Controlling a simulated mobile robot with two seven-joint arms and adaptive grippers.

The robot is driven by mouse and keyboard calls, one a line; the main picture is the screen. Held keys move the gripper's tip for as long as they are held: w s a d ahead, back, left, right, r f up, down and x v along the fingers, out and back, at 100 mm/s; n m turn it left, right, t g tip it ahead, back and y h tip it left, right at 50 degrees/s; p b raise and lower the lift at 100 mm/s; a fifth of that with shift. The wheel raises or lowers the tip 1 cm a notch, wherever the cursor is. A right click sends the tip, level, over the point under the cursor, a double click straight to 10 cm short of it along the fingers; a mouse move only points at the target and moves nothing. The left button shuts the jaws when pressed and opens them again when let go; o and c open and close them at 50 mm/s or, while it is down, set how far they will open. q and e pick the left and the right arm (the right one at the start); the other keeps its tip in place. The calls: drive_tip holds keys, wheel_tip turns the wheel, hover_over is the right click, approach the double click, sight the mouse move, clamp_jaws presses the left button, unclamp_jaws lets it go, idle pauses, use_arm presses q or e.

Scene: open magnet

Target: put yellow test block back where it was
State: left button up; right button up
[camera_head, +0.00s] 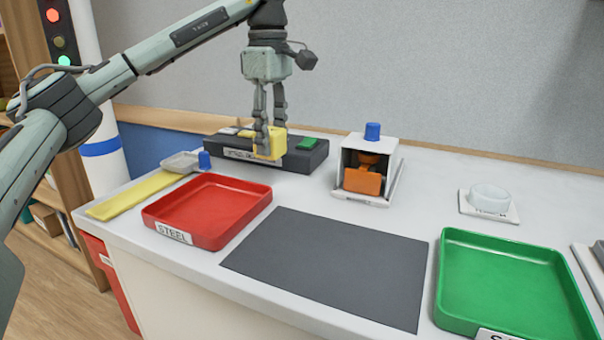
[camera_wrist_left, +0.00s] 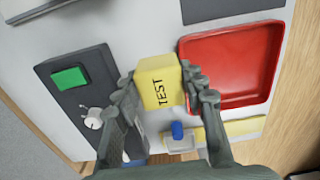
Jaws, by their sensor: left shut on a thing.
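The yellow test block (camera_head: 269,148), marked TEST on one face, is held between the fingers of my left gripper (camera_head: 271,128). In the left wrist view the block (camera_wrist_left: 158,84) sits between the fingertips, with the lettering facing the camera. In the head view it overlaps the front of a dark grey device (camera_head: 222,143) with a green button (camera_head: 307,144). In the left wrist view it shows between that device (camera_wrist_left: 88,95) and the red tray (camera_wrist_left: 232,62). I cannot tell how high it is or whether it touches anything. My right gripper is not in view.
The red STEEL tray (camera_head: 208,236) stands in front, with a dark mat (camera_head: 330,262) to its right. A white housing with an orange part (camera_head: 362,180), a green tray (camera_head: 515,323) and a round white dish (camera_head: 489,199) stand further right. A yellow strip (camera_head: 135,194) lies left.

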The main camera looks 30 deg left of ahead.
use_arm(q)
drive_tip(key=d+f, duration=0.1)
drive_tip(key=w+d+f, duration=0.1)
drive_tip(key=d, duration=0.1)
drive_tip(key=w+d, duration=0.1)
drive_tip(key=shift+d+f, duration=0.15)
drive_tip(key=shift+f, duration=0.25)
drive_tip(key=shift+w+d+f, duration=0.2)
drive_tip(key=shift+d+f, duration=0.05)
wheel_tip(320, 180, down, 4)
drive_tip(key=shift+r, duration=0.1)
drive_tip(key=o, duration=1)
drive_tip(key=shift+c, duration=0.2)
drive_tip(key=shift+o, duration=1.4)
drive_tip(key=shift+r, duration=0.25)
wheel_tip(320, 180, up, 12)
drive_tip(key=shift+f, duration=0.2)
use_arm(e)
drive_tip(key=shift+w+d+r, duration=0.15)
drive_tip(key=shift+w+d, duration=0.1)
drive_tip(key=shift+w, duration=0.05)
